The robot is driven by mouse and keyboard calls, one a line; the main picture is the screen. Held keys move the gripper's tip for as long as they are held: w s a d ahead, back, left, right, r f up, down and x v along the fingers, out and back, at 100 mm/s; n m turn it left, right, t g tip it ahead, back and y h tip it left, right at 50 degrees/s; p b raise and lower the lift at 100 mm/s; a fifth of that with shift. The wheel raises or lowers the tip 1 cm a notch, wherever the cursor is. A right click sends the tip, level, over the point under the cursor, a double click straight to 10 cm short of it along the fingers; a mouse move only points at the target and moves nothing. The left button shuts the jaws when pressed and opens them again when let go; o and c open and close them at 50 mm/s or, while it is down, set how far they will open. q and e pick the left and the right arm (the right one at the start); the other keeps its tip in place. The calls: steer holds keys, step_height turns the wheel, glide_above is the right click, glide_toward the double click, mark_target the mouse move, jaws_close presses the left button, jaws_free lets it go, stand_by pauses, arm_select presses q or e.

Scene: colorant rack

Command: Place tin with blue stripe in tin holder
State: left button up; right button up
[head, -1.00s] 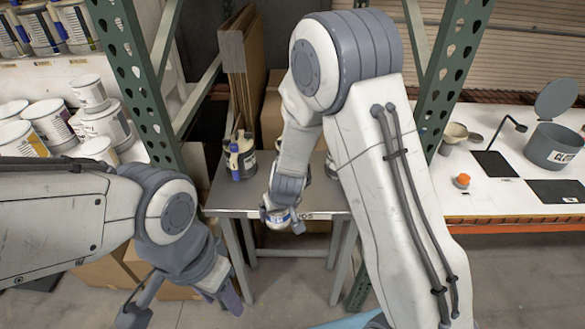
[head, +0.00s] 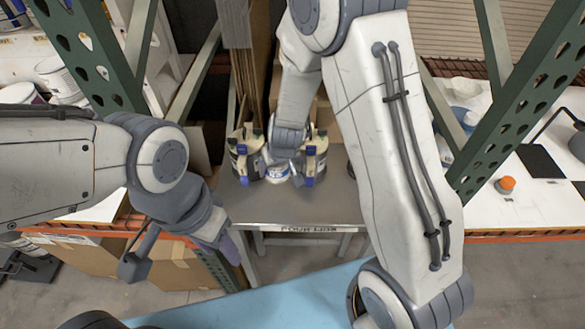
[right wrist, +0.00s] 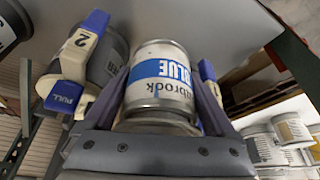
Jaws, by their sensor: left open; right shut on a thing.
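The tin with the blue stripe (right wrist: 163,80), marked "BLUE", is between the fingers of my right gripper (right wrist: 165,105), which is shut on it. In the head view the tin (head: 277,173) is over the grey table, between two canisters with beige and blue pull handles, a left one (head: 247,158) and a right one (head: 314,160). Whether it touches the table is unclear. In the wrist view a canister handle numbered 2 (right wrist: 75,60) is close left of the tin. I cannot tell which thing is the tin holder. My left gripper (head: 187,258) is open and empty, left of the table.
The grey table (head: 300,208) has a clear front part. Green rack posts (head: 85,50) stand at both sides. A white bench (head: 500,205) is at right, with an orange-topped item (head: 506,185). Cardboard boxes (head: 165,265) lie below at left.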

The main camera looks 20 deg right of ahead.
steer(key=b, duration=0.3)
glide_above(278, 191)
steer(key=s, duration=0.1)
step_height(278, 191, down, 5)
steer(key=shift+d+r, duration=0.1)
steer(key=shift+r, duration=0.05)
steer(key=shift+s+f+b, duration=0.1)
steer(key=shift+f+b, duration=0.2)
steer(key=shift+f, duration=0.45)
steer(key=shift+f+b, duration=0.35)
steer(key=shift+f, duration=1.1)
steer(key=shift+f, duration=0.1)
steer(key=o, duration=1.3)
